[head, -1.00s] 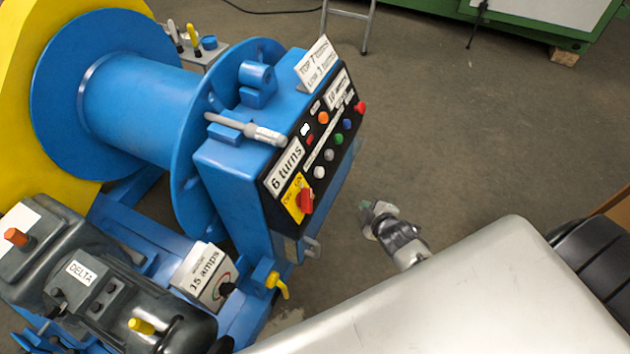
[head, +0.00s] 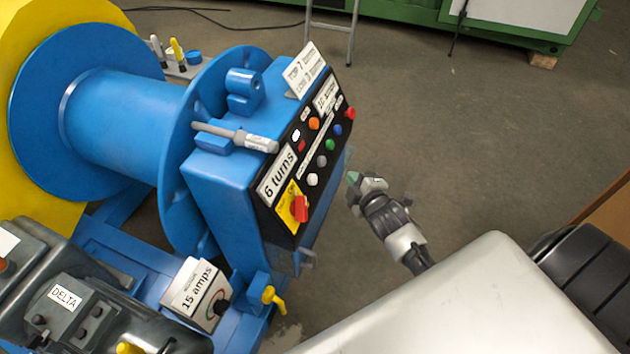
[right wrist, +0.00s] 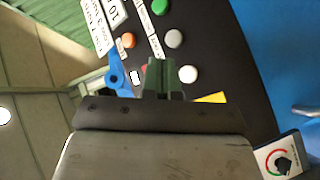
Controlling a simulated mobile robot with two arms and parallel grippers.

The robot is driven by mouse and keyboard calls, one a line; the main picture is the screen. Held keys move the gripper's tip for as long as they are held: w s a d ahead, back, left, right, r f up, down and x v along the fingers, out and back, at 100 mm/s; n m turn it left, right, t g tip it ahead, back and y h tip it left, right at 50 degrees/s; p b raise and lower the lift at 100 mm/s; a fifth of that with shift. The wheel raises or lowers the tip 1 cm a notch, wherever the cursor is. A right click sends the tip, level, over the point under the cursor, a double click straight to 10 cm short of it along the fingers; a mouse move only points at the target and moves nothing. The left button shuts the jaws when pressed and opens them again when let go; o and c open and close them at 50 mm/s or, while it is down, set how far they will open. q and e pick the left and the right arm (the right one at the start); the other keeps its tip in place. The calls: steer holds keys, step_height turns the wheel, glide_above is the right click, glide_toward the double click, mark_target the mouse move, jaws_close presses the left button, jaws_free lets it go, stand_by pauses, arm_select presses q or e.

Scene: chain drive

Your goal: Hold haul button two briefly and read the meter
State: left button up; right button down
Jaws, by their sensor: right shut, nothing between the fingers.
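The control panel (head: 310,150) is a black sloped face on a blue box. It carries a row of round buttons: white (head: 313,180), grey (head: 322,160), green (head: 330,145), blue and red. The button labels are too small to read, so I cannot tell which is haul button two. The meter (head: 213,302) is a dial in a box labelled "15 amps", low beside the panel; part of it shows in the right wrist view (right wrist: 279,160). My right gripper (head: 354,179) is shut and empty, just right of the panel. In the right wrist view its fingers (right wrist: 162,77) overlap the panel near the buttons.
A red rotary switch (head: 300,208) on a yellow plate sits low on the panel. A yellow valve handle (head: 272,296) sticks out below. The blue drum (head: 125,120) stands left. Floor right of the panel is clear.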

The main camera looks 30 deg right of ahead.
mark_target(312, 180)
steer(key=w+a+f+b, duration=0.3)
steer(key=w+a+b, duration=0.1)
steer(key=w, duration=0.1)
steer(key=shift+f, duration=0.15)
steer(key=shift+w+a, duration=0.1)
steer(key=shift+a, duration=0.05)
stand_by(1.9)
steer(key=shift+w+a+f, duration=0.2)
